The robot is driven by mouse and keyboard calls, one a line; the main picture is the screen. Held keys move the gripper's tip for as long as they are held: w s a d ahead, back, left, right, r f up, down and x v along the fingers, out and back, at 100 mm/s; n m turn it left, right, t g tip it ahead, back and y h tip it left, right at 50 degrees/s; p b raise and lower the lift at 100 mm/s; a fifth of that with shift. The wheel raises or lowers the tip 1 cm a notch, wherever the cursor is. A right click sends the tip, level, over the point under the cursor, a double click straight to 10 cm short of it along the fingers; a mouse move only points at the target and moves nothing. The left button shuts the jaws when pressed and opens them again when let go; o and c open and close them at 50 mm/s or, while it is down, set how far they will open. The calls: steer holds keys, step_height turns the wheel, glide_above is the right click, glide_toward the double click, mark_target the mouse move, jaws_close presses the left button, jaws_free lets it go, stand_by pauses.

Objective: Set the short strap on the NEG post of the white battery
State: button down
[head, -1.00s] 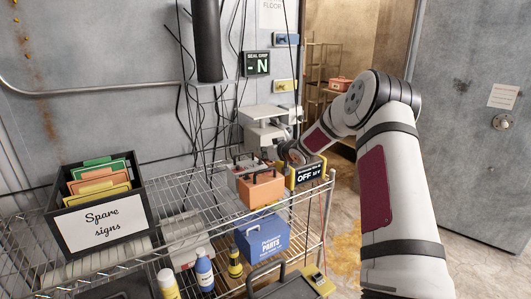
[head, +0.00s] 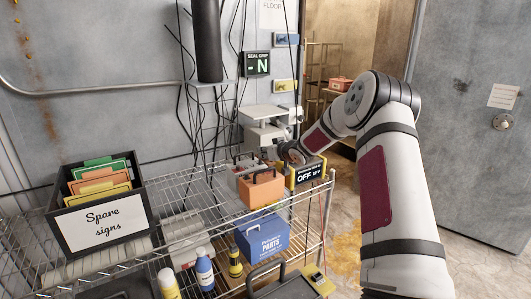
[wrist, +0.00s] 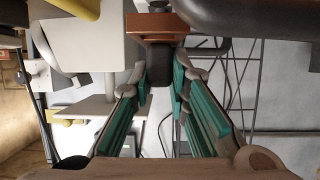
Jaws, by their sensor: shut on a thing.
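In the wrist view my gripper (wrist: 161,78) has its two green-padded fingers on either side of a dark block. The block joins a copper-coloured piece (wrist: 155,27), which I take to be the short strap. In the head view my gripper is small at the end of the arm, above and behind the orange box, and its fingers cannot be made out. The white battery (head: 241,172) appears as a pale box behind the orange box, partly hidden by it. I cannot make out its NEG post or whether the strap touches it.
The orange box (head: 262,190) with a black handle stands in front. A yellow-black unit reading OFF (head: 304,176) is to its right. A blue parts box (head: 262,238), bottles and a Spare signs bin (head: 102,225) are around the wire shelf. Open shelf lies between bin and boxes.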

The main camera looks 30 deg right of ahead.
steer(key=shift+f+b, duration=0.35)
steer(key=shift+f, duration=1)
steer(key=c, duration=1.4)
jaws_free()
steer(key=shift+c, duration=0.2)
steer(key=shift+s, duration=0.1)
steer(key=v, duration=1.1)
steer(key=shift+s+r, duration=0.15)
steer(key=shift+s, duration=0.25)
